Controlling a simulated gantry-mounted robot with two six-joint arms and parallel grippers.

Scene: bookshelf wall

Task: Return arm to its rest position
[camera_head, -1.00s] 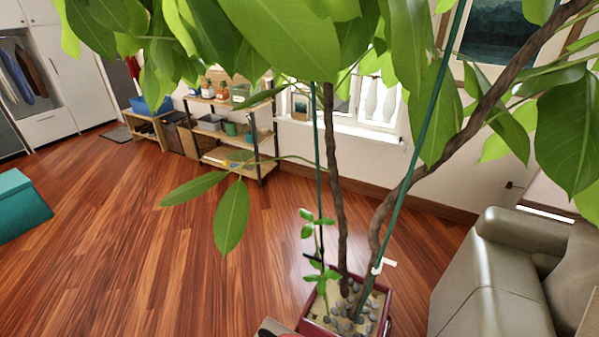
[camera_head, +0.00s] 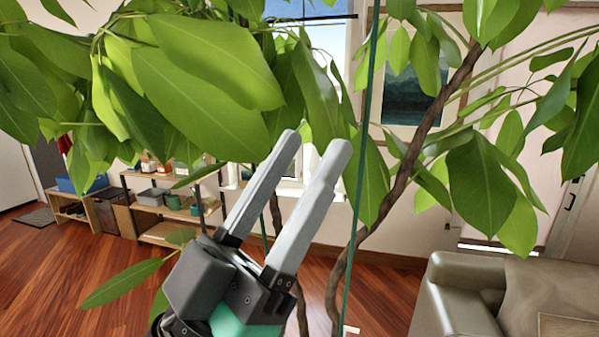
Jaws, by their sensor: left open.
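My left gripper (camera_head: 314,150) is raised in the middle of the head view, its two grey fingers pointing up and slightly right. The fingers are apart with nothing between them, so it is open and empty. It is in front of the plant's leaves (camera_head: 205,75) and to the left of the twisted trunk (camera_head: 402,182). I cannot tell whether the fingertips touch any leaf. My right gripper is not in view.
A green stake (camera_head: 361,170) stands just right of the gripper. A grey-brown sofa (camera_head: 455,300) is at the lower right. A wooden shelf (camera_head: 165,233) with bins stands along the back wall. Open wood floor (camera_head: 60,270) lies at the left.

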